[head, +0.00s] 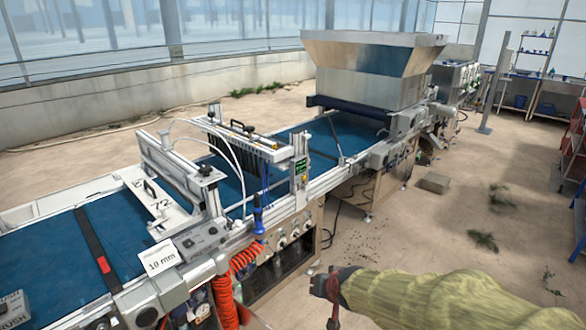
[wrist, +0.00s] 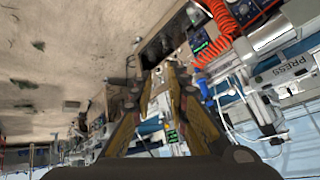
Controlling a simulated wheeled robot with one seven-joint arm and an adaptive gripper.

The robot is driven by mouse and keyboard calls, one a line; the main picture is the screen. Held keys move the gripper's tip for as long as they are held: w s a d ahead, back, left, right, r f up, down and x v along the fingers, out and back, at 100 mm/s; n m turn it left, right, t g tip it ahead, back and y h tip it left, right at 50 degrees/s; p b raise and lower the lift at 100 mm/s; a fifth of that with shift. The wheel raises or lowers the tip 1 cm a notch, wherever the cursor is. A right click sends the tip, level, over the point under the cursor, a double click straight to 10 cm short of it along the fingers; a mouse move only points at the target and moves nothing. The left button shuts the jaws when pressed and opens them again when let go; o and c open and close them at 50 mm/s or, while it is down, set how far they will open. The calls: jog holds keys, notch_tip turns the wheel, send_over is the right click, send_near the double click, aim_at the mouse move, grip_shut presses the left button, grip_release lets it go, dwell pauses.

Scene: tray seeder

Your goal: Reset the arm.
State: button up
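My arm, in a yellowish sleeve, reaches in from the lower right of the head view. My gripper (head: 330,292) is at its left end, over the bare floor and to the right of the seeder line. Its fingertips are small and hard to make out there. In the wrist view my gripper (wrist: 160,76) shows two yellow-brown fingers with a gap between them. Nothing is held between them. Parts of the machine show through the gap.
The tray seeder, with its blue belt (head: 60,255) and large metal hopper (head: 370,75), runs across the left and middle. A coiled orange hose (head: 224,298) hangs at its near side. A grey block (head: 434,183) lies on the floor. Blue shelving stands far right. Floor around my arm looks open.

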jog(key=s+d+r, duration=0.3)
jog(key=s+r, duration=0.1)
jog(key=s, duration=0.5)
jog(key=s+d+r+g+h+p, duration=0.1)
jog(key=s+d+r, duration=0.3)
jog(key=s, duration=0.5)
jog(key=s+d+r+g, duration=0.1)
jog(key=s+d+r, duration=0.3)
jog(key=s, duration=0.5)
notch_tip(320, 180, up, 2)
jog(key=shift+d+n+h, duration=0.25)
jog(key=shift+n+h, duration=0.15)
jog(key=shift+o, duration=0.4)
jog(key=shift+w, duration=0.1)
